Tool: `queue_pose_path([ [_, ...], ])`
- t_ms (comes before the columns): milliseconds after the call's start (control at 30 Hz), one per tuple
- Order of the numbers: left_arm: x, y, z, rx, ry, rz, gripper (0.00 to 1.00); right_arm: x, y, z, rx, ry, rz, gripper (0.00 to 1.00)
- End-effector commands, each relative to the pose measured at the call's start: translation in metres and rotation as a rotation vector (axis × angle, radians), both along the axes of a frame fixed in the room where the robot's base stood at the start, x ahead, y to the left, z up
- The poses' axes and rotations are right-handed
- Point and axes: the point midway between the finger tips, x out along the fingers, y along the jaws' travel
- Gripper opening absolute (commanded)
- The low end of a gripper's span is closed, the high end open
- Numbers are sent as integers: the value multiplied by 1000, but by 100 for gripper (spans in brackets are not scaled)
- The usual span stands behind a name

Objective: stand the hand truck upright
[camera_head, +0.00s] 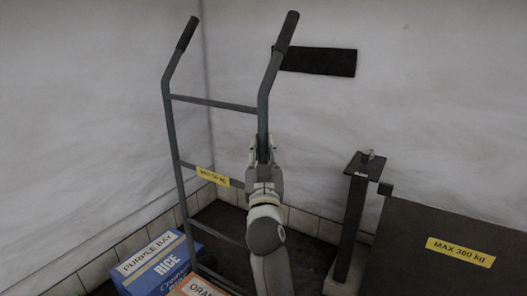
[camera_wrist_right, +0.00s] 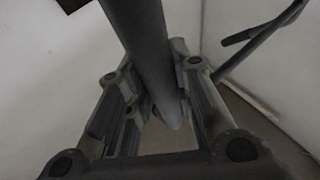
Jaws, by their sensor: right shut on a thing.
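The grey hand truck (camera_head: 217,105) stands in the middle left of the head view, near the wall corner. Its two dark-gripped handles point up, and it looks close to upright with a slight lean. A yellow weight label is on one of its crossbars. My right gripper (camera_head: 262,152) is shut on the hand truck's right-hand upright, below the handle. In the right wrist view the upright (camera_wrist_right: 145,50) runs between the fingers of my right gripper (camera_wrist_right: 160,108). The truck's foot is hidden behind boxes and my arm. My left gripper is not in view.
A blue rice box (camera_head: 155,268) and an orange-labelled box (camera_head: 195,287) are at the bottom left, by the truck's lower part. A dark post (camera_head: 352,215) and a dark panel marked MAX 300 kg (camera_head: 440,262) stand at the right. White walls are close behind.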

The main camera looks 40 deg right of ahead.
Motion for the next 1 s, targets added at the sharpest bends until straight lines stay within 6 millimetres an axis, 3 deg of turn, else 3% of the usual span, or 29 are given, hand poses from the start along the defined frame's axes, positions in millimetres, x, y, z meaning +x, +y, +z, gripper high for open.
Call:
queue_pose_path([
  [467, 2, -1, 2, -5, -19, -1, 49, 1, 8, -5, -5, 3, 15, 0],
  [500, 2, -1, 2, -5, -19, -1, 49, 1, 8, -5, -4, 4, 15, 26],
  [633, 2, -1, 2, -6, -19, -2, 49, 1, 8, -5, -4, 3, 14, 43],
  [1000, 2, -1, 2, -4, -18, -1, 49, 1, 5, -3, -3, 3, 9, 44],
])
